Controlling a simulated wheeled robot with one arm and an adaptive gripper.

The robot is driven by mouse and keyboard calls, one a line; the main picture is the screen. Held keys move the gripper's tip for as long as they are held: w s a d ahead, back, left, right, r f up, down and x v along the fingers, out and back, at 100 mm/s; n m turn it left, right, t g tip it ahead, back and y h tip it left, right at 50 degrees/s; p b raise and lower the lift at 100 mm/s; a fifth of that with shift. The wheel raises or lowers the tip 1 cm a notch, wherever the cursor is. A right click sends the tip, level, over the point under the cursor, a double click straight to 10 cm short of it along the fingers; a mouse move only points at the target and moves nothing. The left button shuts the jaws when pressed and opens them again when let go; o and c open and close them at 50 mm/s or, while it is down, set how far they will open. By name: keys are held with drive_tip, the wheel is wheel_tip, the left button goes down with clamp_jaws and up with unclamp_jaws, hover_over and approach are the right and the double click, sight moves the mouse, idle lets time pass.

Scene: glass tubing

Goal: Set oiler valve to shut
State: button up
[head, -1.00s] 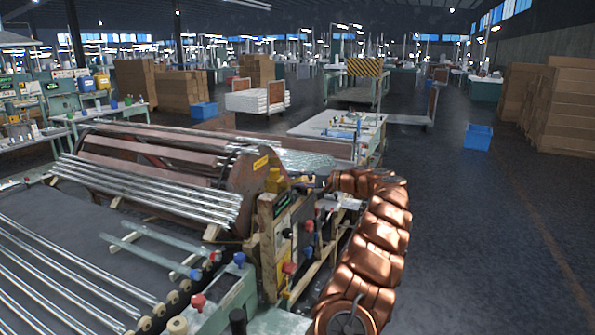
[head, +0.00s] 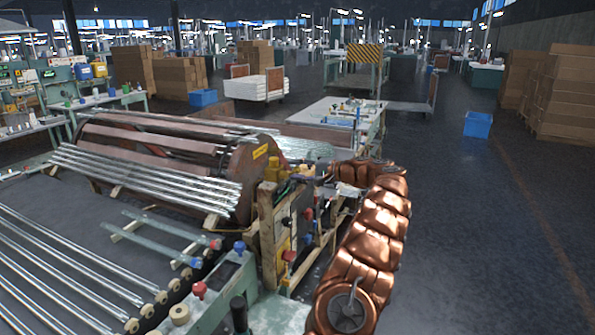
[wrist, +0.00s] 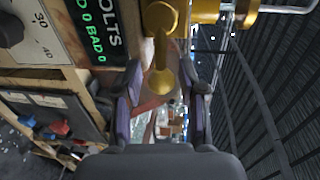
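The oiler valve is a yellow brass fitting with a lever (wrist: 161,50) ending in a round knob, at the top centre of the wrist view. In the head view the yellow oiler (head: 271,168) sits on top of the wooden machine post. My gripper (wrist: 163,100) is open, its two dark fingers spread left and right of the lever's knob end, with no clear contact. In the head view my gripper (head: 306,171) is small, just right of the oiler, and its fingers are hard to make out.
A dark panel with green lettering (wrist: 98,25) and a wooden frame (wrist: 75,85) stand close on the left in the wrist view. A large drum with glass tubes (head: 150,170) lies left of the post. Open floor (head: 480,220) is on the right.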

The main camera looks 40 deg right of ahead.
drive_tip(key=shift+o, duration=0.6)
drive_tip(key=v, duration=1.2)
drive_tip(key=shift+a, duration=0.1)
